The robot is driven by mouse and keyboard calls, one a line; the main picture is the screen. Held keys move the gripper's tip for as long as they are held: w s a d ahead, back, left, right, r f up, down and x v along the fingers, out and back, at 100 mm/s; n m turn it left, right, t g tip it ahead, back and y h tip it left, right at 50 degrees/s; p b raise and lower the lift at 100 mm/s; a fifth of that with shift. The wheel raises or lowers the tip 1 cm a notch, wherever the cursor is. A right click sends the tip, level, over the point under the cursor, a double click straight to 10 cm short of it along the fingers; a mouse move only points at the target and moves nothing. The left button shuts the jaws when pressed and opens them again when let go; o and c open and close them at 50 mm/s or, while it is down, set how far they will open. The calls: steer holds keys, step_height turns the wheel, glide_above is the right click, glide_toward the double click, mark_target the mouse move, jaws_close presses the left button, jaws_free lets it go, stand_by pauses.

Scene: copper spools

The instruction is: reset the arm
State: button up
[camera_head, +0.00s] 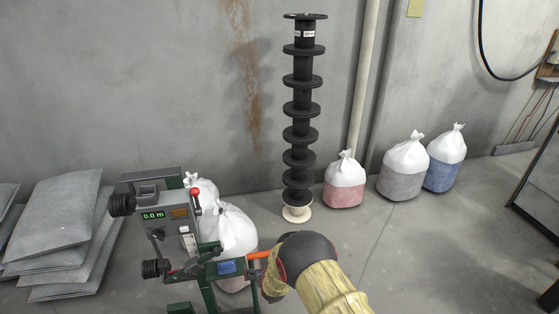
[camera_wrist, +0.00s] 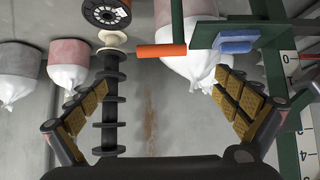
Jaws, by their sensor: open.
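My gripper (camera_wrist: 160,85) is open in the wrist view, with its two padded fingers spread wide and nothing between the pads. The wrist view looks upside down compared with the head view. In the head view my arm, in a yellow sleeve (camera_head: 325,285), reaches in from the bottom beside the measuring machine (camera_head: 165,225); the fingers are hidden there. A tall stack of black spools (camera_head: 302,110) stands on a cream spool (camera_head: 297,213) by the wall.
The machine's orange handle (camera_head: 258,254) is close to my arm; it also shows in the wrist view (camera_wrist: 162,51). White-topped sacks (camera_head: 345,180) line the wall. Flat grey bags (camera_head: 62,220) are piled at left. The floor (camera_head: 430,255) at right is clear.

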steer(key=s+d+f+g, duration=0.3)
steer(key=s+f+g, duration=0.3)
steer(key=s, duration=0.5)
steer(key=s+d+r+g+h, duration=0.1)
steer(key=s+d+r, duration=0.15)
steer(key=s, duration=0.25)
steer(key=s+d+r+m+t, duration=0.1)
steer(key=s+d+r, duration=0.7)
steer(key=r, duration=0.9)
steer(key=s+d+r+m+t+h, duration=0.1)
steer(key=s+d+r, duration=0.7)
steer(key=r, duration=0.8)
steer(key=s+d+r+m, duration=0.1)
steer(key=s+d+r, duration=0.7)
steer(key=r, duration=0.9)
steer(key=shift+s+r+t+h, duration=0.3)
steer(key=shift+s+t+h, duration=0.1)
steer(key=shift+s, duration=0.65)
